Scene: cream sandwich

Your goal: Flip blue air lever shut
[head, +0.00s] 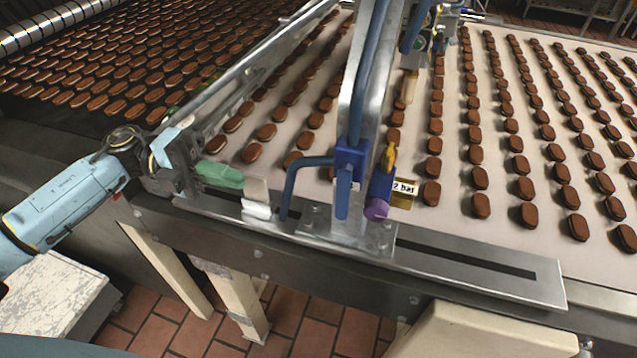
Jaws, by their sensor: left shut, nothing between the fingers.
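The blue air lever (343,196) hangs straight down from a blue valve body (350,158) on the metal post above the belt. A blue hose (291,182) bends into the valve from the left, and another runs up from its top. My left gripper (238,178), with green fingertips, is shut and empty. It is over the near belt edge, left of the lever and apart from it, with the hose bend between them. My right gripper does not show.
A purple-ended blue cylinder (377,205) with a yellow part and a "2 bar" tag (405,188) is right of the lever. A small metal bracket (257,196) stands near my left fingertips. Brown biscuits (480,178) lie in rows on the pale belt (455,222).

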